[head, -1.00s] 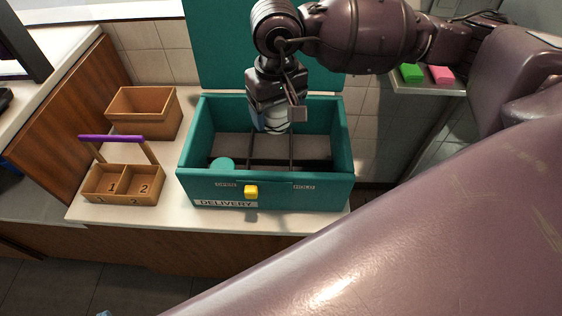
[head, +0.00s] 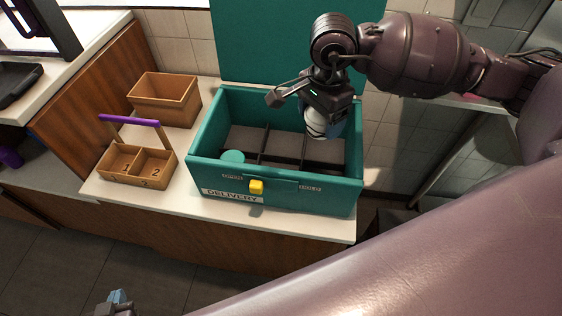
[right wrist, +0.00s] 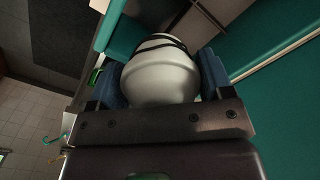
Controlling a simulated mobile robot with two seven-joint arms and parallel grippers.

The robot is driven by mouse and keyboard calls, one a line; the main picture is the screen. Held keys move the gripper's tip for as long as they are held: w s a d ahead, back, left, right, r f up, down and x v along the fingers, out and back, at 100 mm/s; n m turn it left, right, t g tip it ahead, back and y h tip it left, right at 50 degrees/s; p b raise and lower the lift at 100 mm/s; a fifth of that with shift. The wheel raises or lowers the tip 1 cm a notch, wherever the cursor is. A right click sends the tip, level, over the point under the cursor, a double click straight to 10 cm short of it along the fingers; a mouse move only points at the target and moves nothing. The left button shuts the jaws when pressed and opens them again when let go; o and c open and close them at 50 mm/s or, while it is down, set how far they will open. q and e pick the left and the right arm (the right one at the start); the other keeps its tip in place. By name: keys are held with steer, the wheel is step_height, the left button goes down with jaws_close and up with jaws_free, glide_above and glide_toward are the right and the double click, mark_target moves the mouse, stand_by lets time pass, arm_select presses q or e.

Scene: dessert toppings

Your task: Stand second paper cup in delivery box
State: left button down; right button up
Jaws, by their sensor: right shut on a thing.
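The teal delivery box (head: 276,194) stands open on the counter, its lid raised at the back and dividers (head: 265,143) inside. A teal round top (head: 232,157), likely the first cup's, shows in its front left compartment. My right gripper (head: 322,132) is over the box's right part, shut on a whitish cup (head: 318,122). In the right wrist view the cup (right wrist: 160,78) sits between the blue finger pads, with a dark band across it. I cannot tell whether it touches the box floor. My left gripper (head: 116,302) is at the bottom edge, mostly cut off.
A wooden two-compartment caddy (head: 137,163) with a purple handle and an open wooden bin (head: 164,98) stand left of the box. A yellow latch (head: 256,187) is on the box front. My right arm covers the right side.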

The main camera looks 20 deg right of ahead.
steer(key=m, duration=0.2)
steer(key=d+f+m, duration=0.1)
steer(key=m, duration=0.3)
steer(key=shift+d+f, duration=0.25)
steer(key=shift+d, duration=0.05)
steer(key=m, duration=0.2)
steer(key=d+f+m, duration=0.1)
steer(key=m, duration=0.3)
steer(key=shift+s+d+f, duration=0.15)
steer(key=shift+d+f, duration=0.05)
steer(key=shift+d, duration=0.05)
step_height(320, 180, down, 15)
steer(key=shift+r, duration=0.1)
steer(key=shift+f, duration=2.65)
steer(key=shift+f, duration=0.1)
steer(key=o, duration=0.6)
steer(key=shift+b, duration=0.3)
steer(key=shift+o, duration=1)
